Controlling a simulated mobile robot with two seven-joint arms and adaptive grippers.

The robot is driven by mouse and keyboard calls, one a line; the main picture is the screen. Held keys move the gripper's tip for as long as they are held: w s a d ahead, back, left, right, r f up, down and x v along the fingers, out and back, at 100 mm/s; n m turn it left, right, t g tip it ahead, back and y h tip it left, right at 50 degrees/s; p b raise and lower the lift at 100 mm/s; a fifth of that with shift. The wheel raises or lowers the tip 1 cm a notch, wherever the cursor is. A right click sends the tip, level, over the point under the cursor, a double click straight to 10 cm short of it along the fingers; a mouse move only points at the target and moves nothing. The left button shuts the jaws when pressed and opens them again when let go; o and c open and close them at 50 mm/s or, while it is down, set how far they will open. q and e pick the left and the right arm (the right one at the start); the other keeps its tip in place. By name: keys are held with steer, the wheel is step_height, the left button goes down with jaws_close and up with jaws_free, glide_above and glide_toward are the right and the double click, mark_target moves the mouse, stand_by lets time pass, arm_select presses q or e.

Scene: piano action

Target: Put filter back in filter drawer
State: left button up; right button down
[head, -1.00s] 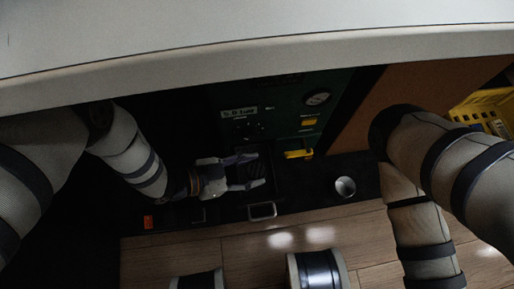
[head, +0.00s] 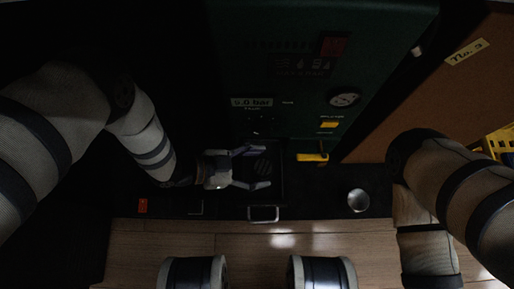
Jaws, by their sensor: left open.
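The open drawer (head: 280,195) juts from the foot of a dark green machine, with a pale metal handle (head: 263,214) at its front. A dark, round, ridged shape (head: 262,166) shows in the drawer area; it may be the filter, but it is too dark to be sure. My left gripper (head: 262,168) is over the drawer from the left, its two fingers spread on either side of that shape. I cannot tell whether they touch it. My right arm comes in from the right, and its gripper is out of view below the frame.
The machine's green front (head: 290,75) carries a 5.0 bar label, a round gauge (head: 344,98) and a yellow handle (head: 312,157). A metal cup (head: 358,200) stands right of the drawer on the black base. A brown panel (head: 430,95) and a yellow crate (head: 498,143) are at right.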

arm_select(q)
steer(key=shift+r, duration=0.15)
steer(key=p+v, duration=0.4)
steer(key=v, duration=0.8)
